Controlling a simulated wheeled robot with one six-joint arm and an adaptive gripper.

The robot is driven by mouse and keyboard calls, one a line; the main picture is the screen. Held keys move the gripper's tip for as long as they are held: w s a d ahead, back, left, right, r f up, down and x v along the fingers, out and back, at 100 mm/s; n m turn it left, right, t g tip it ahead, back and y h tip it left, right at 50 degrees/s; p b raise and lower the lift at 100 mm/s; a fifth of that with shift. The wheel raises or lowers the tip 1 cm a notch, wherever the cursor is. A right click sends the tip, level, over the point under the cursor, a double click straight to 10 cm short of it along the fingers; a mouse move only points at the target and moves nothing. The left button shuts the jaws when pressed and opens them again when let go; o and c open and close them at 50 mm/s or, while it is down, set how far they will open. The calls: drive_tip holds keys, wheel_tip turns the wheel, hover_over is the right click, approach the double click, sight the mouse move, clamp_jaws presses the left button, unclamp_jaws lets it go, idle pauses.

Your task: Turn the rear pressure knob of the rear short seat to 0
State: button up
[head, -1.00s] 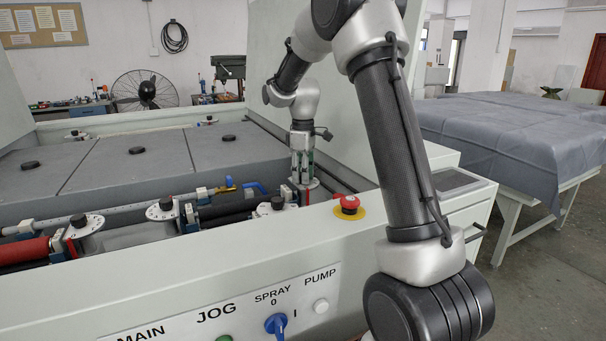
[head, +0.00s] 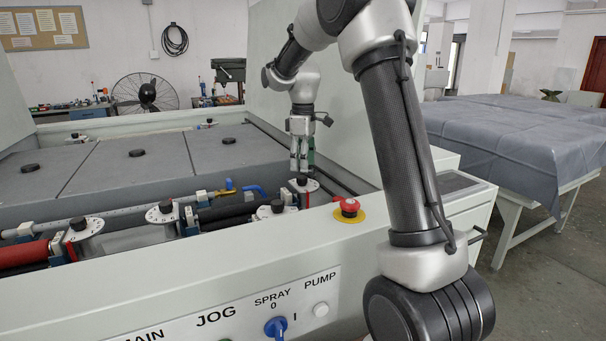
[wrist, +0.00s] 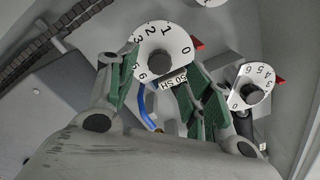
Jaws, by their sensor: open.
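The knob under my gripper (head: 300,164) is a black knob (head: 303,180) on a white numbered dial at the right end of the rollers. In the wrist view, this dial (wrist: 150,37) lies between and beyond the fingertips, with its knob (wrist: 158,63) partly hidden. A red pointer (wrist: 197,43) stands at the dial's edge, close to the 0. My gripper (wrist: 163,72) is open, its green-padded fingers apart with nothing held. In the head view it hangs just above the knob, apart from it.
A second dial (wrist: 238,82) with a red pointer sits to the right in the wrist view. In the head view, more dials (head: 88,226) line the rollers. A red emergency button (head: 349,206) is on the front ledge. A tall panel stands behind my gripper.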

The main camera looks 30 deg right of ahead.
sight(303, 177)
wheel_tip(303, 177, up, 7)
idle(0.6)
drive_tip(key=s+r+m+t, duration=0.15)
drive_tip(key=s+r, duration=0.25)
drive_tip(key=s, duration=0.5)
drive_tip(key=s+f+m+t, duration=0.1)
drive_tip(key=s+f+m, duration=0.1)
drive_tip(key=s, duration=0.6)
drive_tip(key=s+a+f+m+t, duration=0.1)
drive_tip(key=s+f+m, duration=0.1)
drive_tip(key=s, duration=0.6)
drive_tip(key=s+f+m+t, duration=0.1)
drive_tip(key=s+m, duration=0.2)
drive_tip(key=s, duration=0.6)
drive_tip(key=shift+a+f+m, duration=0.35)
drive_tip(key=shift+f, duration=0.05)
